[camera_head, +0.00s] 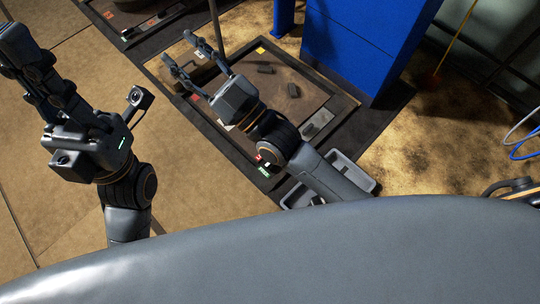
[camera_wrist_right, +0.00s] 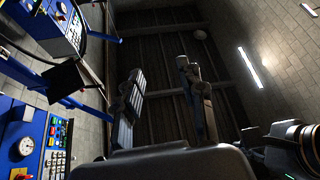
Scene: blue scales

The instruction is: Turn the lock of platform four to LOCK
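A brown scale platform (camera_head: 318,88) with a dark frame lies on the floor in the head view, partly covered by my right arm. Small red and green labels (camera_head: 264,170) sit at its near edge. Its number is not readable, and I cannot make out a lock or its setting. My right gripper (camera_head: 179,49) is above the platform's left part, open with nothing between its fingers. Its parted fingers also show in the right wrist view (camera_wrist_right: 160,70). My left gripper (camera_head: 76,66) is open and empty at the left, over bare floor.
A blue column (camera_head: 362,40) stands behind the platform. Another platform (camera_head: 128,18) with red labels is at the top left. Grey trays (camera_head: 345,165) lie beside my right arm. The wrist view shows a blue panel (camera_wrist_right: 42,125) with a gauge and buttons.

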